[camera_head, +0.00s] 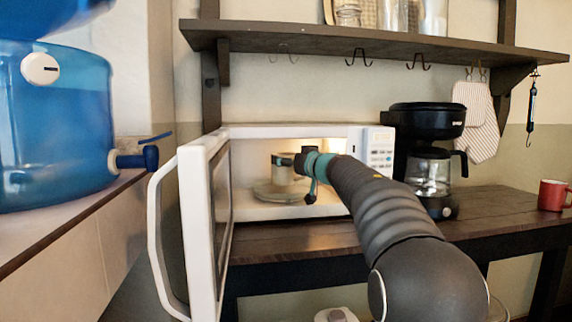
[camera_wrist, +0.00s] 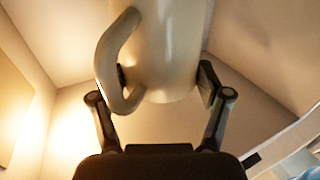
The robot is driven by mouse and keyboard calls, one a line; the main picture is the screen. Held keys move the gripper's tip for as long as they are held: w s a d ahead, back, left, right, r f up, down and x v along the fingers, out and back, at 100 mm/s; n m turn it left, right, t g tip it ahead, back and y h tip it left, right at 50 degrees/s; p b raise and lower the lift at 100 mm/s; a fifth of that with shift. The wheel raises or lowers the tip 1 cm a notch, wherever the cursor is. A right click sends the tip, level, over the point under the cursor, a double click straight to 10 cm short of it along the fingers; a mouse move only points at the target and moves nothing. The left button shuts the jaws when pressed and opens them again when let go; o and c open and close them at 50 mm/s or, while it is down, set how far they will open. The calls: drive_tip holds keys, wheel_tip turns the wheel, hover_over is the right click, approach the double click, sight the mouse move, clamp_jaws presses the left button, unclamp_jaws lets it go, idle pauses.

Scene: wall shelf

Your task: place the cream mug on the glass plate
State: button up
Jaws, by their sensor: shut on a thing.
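The cream mug (camera_wrist: 170,45) is between the two fingers of my gripper (camera_wrist: 158,85), which is shut on its body. Its handle (camera_wrist: 116,55) is on the left in the wrist view. In the head view the mug (camera_head: 282,172) looks upright inside the open microwave, partly covered by my gripper (camera_head: 300,163). The round glass plate (camera_head: 268,194) lies on the microwave floor below the mug. I cannot tell whether the mug's base touches the plate. The plate does not show clearly in the wrist view.
The microwave door (camera_head: 205,225) stands open at the left. A black coffee maker (camera_head: 428,125) is close on the right, and a red mug (camera_head: 553,195) is at the far right. A shelf (camera_head: 370,42) with hooks runs above. A blue water dispenser (camera_head: 55,130) is at the left.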

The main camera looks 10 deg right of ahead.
drive_tip(key=shift+w+a+r, duration=0.1)
drive_tip(key=shift+w+a, duration=0.1)
drive_tip(key=shift+w, duration=0.2)
drive_tip(key=shift+w+f+b, duration=0.15)
drive_tip(key=shift+f+b, duration=0.2)
drive_tip(key=shift+f, duration=0.45)
drive_tip(key=shift+f, duration=0.1)
drive_tip(key=o, duration=1.6)
drive_tip(key=shift+s+d, duration=0.1)
drive_tip(key=shift+s, duration=0.15)
drive_tip(key=b+v, duration=0.1)
drive_tip(key=v, duration=1)
drive_tip(key=shift+s+d, duration=0.1)
drive_tip(key=shift+s, duration=0.2)
